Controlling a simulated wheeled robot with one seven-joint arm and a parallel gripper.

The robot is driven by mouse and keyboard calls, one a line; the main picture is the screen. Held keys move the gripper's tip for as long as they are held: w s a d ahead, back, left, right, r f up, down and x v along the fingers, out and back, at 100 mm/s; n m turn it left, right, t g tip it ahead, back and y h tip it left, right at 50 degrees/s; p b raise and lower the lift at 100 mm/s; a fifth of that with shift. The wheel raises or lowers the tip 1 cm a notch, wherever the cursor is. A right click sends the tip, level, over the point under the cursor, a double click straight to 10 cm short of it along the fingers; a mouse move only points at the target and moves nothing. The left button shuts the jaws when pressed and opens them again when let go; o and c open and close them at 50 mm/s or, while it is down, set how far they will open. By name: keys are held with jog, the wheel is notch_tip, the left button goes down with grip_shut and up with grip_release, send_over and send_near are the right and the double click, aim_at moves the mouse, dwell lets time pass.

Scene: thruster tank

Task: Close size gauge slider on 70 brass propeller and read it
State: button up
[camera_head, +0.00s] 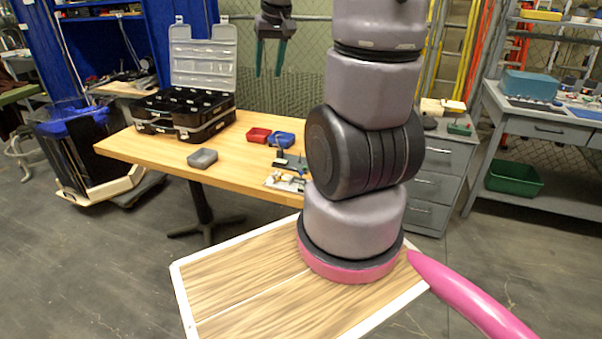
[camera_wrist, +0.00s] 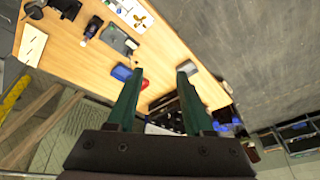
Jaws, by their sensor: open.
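My gripper (camera_head: 272,58) is open and empty, its green fingers hanging in the air above the far side of the wooden table; it also shows in the wrist view (camera_wrist: 160,75). A brass-coloured propeller (camera_wrist: 140,18) lies on a pale plate near the top of the wrist view. Next to it is a dark grey flat device (camera_wrist: 118,38) with a blue part, which may be the size gauge; it also appears in the head view (camera_head: 290,161). Its slider and reading are too small to make out. My gripper is well apart from both.
A red tray (camera_head: 258,135), a blue tray (camera_head: 281,139) and a grey tray (camera_head: 202,158) stand on the table (camera_head: 150,151). An open black organiser case (camera_head: 184,123) fills its left end. The table's front left is bare. My arm blocks the head view of the table's right end.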

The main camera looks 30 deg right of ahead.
jog(key=w+d+f+n+g, duration=0.1)
jog(key=w+d+f, duration=0.25)
jog(key=f, duration=0.45)
jog(key=w+d+f+g, duration=0.15)
jog(key=d+f, duration=0.25)
jog(key=f, duration=0.4)
jog(key=n+g, duration=0.1)
jog(key=n, duration=0.1)
send_over(301, 172)
notch_tip(301, 172, down, 12)
jog(key=f, duration=1.1)
jog(key=shift+w+d+f, duration=0.1)
jog(key=shift+w+d, duration=0.1)
jog(key=shift+w, duration=0.05)
grip_shut()
